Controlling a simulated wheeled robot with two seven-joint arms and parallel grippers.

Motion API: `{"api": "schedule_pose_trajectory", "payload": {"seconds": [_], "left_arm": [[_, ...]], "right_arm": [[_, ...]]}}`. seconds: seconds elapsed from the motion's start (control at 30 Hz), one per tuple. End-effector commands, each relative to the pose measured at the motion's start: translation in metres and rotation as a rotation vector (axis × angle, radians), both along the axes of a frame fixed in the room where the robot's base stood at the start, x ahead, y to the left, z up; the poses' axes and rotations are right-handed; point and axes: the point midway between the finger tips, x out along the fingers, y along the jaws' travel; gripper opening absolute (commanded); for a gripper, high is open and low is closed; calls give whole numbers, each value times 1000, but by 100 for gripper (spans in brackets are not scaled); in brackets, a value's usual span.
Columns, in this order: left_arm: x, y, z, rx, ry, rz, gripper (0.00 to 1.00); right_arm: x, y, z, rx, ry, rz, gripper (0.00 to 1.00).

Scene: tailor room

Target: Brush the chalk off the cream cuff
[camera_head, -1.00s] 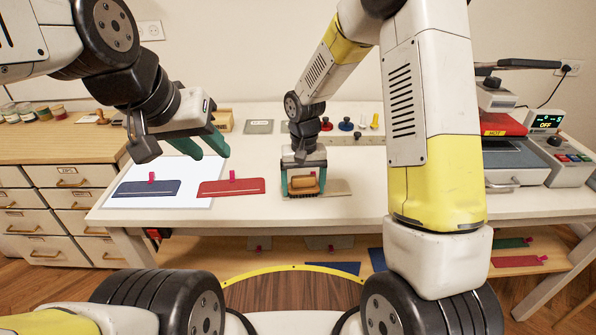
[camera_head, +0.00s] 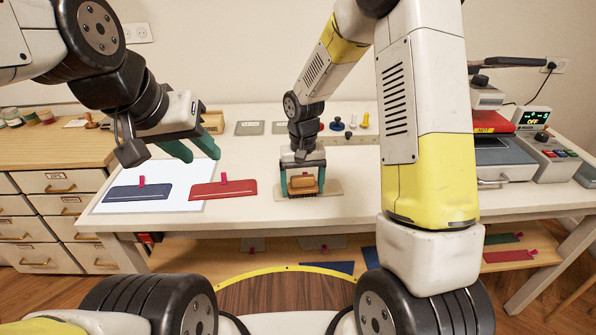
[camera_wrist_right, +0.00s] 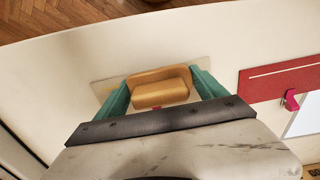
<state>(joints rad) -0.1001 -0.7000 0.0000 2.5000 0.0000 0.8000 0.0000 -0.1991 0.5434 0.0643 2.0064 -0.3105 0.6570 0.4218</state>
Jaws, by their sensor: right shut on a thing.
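The cream cuff (camera_head: 334,190) lies flat on the white table, partly hidden under a brush (camera_head: 303,184) with a tan wooden back. My right gripper (camera_head: 302,187) is shut on the brush, one teal finger at each end, over the cuff. In the right wrist view the brush (camera_wrist_right: 161,88) sits between the fingers, with the cuff (camera_wrist_right: 104,90) showing past it. I cannot tell whether the bristles touch the cuff, and no chalk can be made out. My left gripper (camera_head: 190,148) is open and empty above the white mat.
A press (camera_head: 500,160) stands at the right. Spools (camera_head: 350,125) and grey plates (camera_head: 249,128) are at the back.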

Motion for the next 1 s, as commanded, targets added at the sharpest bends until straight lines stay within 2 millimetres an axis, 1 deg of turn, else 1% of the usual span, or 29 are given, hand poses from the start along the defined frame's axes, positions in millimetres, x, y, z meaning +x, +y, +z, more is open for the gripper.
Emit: {"api": "schedule_pose_trajectory", "payload": {"seconds": [0.17, 0.47, 0.8, 1.0], "left_arm": [[0, 0, 0, 0, 0, 0, 36], [0, 0, 0, 0, 0, 0, 36], [0, 0, 0, 0, 0, 0, 36], [0, 0, 0, 0, 0, 0, 36]], "right_arm": [[1, -11, -1, 0, 0, -2, 40], [1, -12, -1, -1, 1, -1, 40], [2, -28, 0, 0, 1, -3, 40], [2, -28, 0, 0, 0, -1, 40]]}}
